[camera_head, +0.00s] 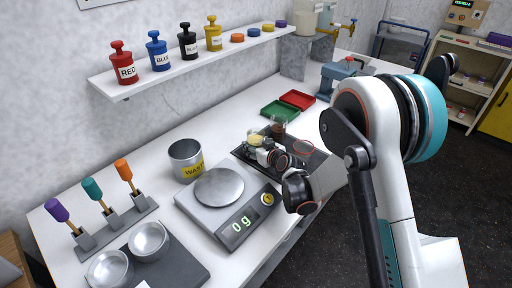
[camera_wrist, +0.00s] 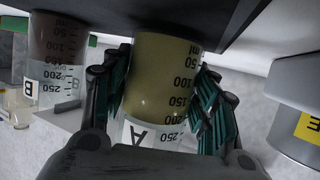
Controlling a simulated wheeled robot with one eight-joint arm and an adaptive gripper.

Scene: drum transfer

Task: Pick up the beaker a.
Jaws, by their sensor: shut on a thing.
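Beaker a (camera_wrist: 165,75) is a clear measuring beaker with yellowish contents and a white label marked A. It appears upside down in the wrist view, between the two dark green-padded fingers of my gripper (camera_wrist: 160,98). The fingers are shut on its sides. In the head view the yellow beaker a (camera_head: 255,138) shows at the tip of my gripper (camera_head: 258,151), over the dark mat (camera_head: 312,166). I cannot tell whether its base touches the mat. Beaker B (camera_wrist: 58,65), with brown contents, stands close beside it and also shows in the head view (camera_head: 278,130).
A scale (camera_head: 235,225) reading 0 g and a metal waste can (camera_head: 186,158) stand to the left of my gripper. A green tray (camera_head: 280,112) and a red tray (camera_head: 298,100) lie behind. A shelf (camera_head: 190,60) with labelled bottles runs along the wall.

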